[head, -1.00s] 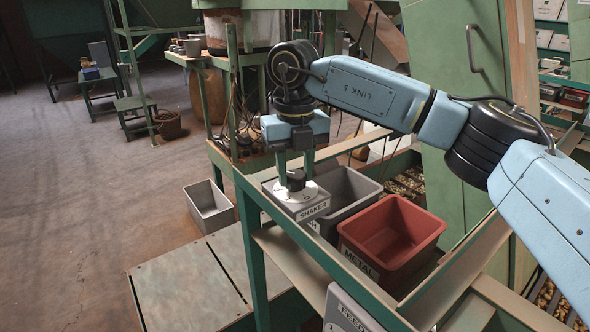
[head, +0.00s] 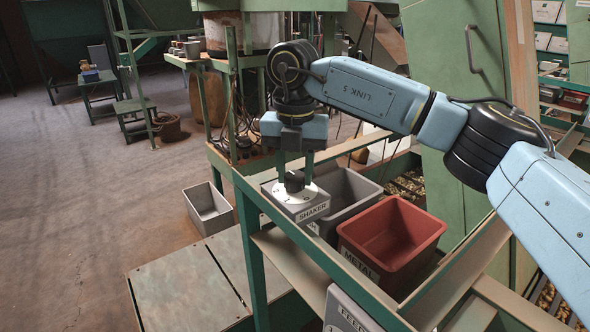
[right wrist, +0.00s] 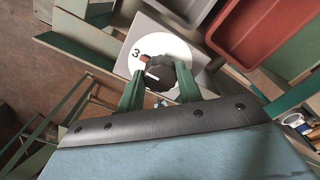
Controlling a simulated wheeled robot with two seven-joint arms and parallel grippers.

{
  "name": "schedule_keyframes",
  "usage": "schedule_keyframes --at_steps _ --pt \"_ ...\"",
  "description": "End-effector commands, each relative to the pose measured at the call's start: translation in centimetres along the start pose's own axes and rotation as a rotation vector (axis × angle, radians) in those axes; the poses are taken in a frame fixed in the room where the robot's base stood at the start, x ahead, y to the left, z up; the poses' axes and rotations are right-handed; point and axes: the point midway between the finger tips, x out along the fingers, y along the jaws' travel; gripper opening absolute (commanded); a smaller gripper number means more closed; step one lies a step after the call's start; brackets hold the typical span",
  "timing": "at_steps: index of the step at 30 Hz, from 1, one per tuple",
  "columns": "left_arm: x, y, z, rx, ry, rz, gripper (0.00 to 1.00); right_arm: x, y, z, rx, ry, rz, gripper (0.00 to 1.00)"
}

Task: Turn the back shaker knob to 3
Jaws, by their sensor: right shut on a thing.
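The shaker box (head: 311,211), a grey box labelled SHAKER, stands on the green frame, with a white dial (head: 302,196) and a black knob (head: 294,183) on top. My right gripper (head: 295,176) comes down from above and is shut on the knob. In the right wrist view, its green fingers (right wrist: 159,80) hold the knob (right wrist: 158,72) from both sides. A 3 and a small reddish mark show on the dial (right wrist: 138,66) at upper left; other numbers are hidden or unreadable. My left gripper is not in view.
A grey bin (head: 350,187) and a red METAL bin (head: 394,233) stand right of the shaker box. A second grey box (head: 345,310), its label partly cut off, is at the bottom edge. A green panel (head: 470,100) rises behind my right arm.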

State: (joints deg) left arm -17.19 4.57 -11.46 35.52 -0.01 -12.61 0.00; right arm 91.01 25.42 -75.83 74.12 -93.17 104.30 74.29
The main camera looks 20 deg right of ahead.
Motion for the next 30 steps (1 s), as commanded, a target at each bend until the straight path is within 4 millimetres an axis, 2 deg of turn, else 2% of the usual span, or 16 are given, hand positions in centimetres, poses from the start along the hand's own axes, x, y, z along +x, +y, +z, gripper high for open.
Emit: schedule_keyframes --at_steps 8,9,14,23,26,30 --pt "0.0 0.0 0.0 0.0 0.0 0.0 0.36 -0.1 0.0 0.1 0.004 -0.002 0.002 0.12" --pt "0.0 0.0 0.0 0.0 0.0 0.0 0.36 -0.1 0.0 0.1 0.004 -0.002 0.002 0.36" --pt "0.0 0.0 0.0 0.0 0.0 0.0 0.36 -0.1 0.0 0.0 0.003 -0.002 0.001 0.57" --pt "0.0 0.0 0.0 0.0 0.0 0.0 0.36 -0.2 0.0 0.0 0.001 -0.001 0.001 0.57" --pt "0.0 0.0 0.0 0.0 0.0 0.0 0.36 -0.9 0.0 0.0 0.001 -0.002 0.001 0.57" --pt "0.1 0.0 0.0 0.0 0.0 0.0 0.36 -3.4 0.1 0.0 0.001 -0.004 0.002 0.57"
